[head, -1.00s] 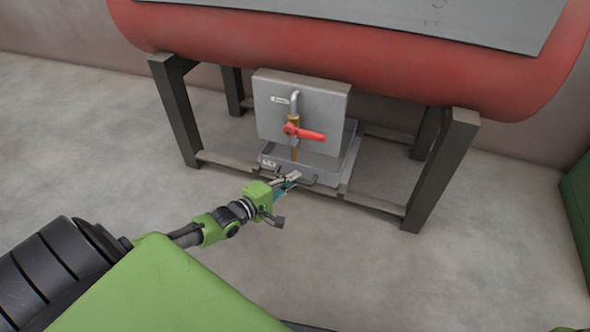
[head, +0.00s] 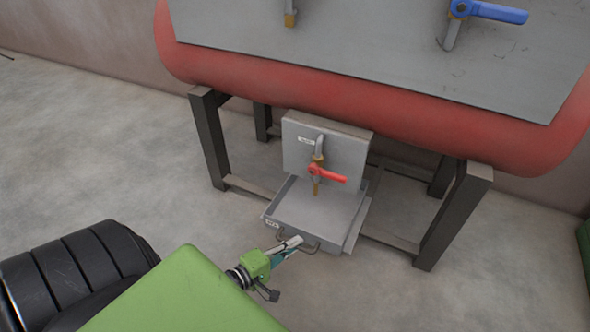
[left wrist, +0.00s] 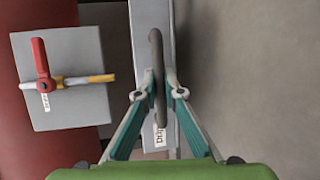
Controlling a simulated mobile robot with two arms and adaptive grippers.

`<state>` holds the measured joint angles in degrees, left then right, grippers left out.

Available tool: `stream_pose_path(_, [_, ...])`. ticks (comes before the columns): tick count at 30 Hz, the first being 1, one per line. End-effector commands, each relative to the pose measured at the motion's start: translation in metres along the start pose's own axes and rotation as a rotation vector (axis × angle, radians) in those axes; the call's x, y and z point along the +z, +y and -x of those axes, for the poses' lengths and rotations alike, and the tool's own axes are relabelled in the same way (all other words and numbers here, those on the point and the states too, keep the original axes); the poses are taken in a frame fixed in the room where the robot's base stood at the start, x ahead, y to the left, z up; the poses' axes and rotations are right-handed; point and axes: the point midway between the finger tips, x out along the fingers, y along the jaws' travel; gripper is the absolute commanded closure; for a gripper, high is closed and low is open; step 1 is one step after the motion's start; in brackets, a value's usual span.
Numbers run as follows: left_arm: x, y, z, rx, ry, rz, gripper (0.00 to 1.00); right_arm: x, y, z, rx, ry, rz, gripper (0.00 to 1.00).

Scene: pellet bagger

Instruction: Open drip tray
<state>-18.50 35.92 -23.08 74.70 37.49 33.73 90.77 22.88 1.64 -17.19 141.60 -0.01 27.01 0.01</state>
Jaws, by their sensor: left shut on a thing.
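The drip tray (head: 318,205) is a grey, shallow metal tray, pulled out toward me below the grey panel (head: 325,148) under the red tank. Its inside shows and looks empty. The wire handle (head: 311,247) is on its front face; the handle also shows in the left wrist view (left wrist: 157,75). My left gripper (head: 294,246) is at the tray's front, shut on the handle. In the left wrist view, its teal fingers (left wrist: 162,92) stand on either side of the handle. A label on the tray front (left wrist: 159,134) is partly hidden. My right gripper is not in view.
A red-handled valve (head: 327,174) with a brass spout hangs over the tray. Dark stand legs (head: 211,138) flank it, with another leg (head: 452,215) at right. A blue-handled valve (head: 490,12) sits above on the tank. The floor in front is clear.

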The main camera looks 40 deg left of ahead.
Motion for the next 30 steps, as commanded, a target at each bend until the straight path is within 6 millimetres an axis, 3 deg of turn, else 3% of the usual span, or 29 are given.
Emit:
stream_pose_path(3, [-0.001,-0.001,0.000,-0.002,0.001,0.000,1.00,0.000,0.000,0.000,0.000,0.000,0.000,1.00])
stream_pose_path(6, [-0.001,-0.001,0.000,-0.002,0.001,0.000,0.74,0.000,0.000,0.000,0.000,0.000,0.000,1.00])
stream_pose_path(19, [0.000,-0.001,0.006,-0.002,0.000,0.000,0.74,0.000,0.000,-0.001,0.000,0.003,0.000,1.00])
stream_pose_path(23, [0.000,-0.001,0.026,-0.004,0.000,0.000,0.74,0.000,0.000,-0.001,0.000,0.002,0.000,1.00])
stream_pose_path(30, [0.000,-0.002,0.077,-0.006,0.000,0.001,0.74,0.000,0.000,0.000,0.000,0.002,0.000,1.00])
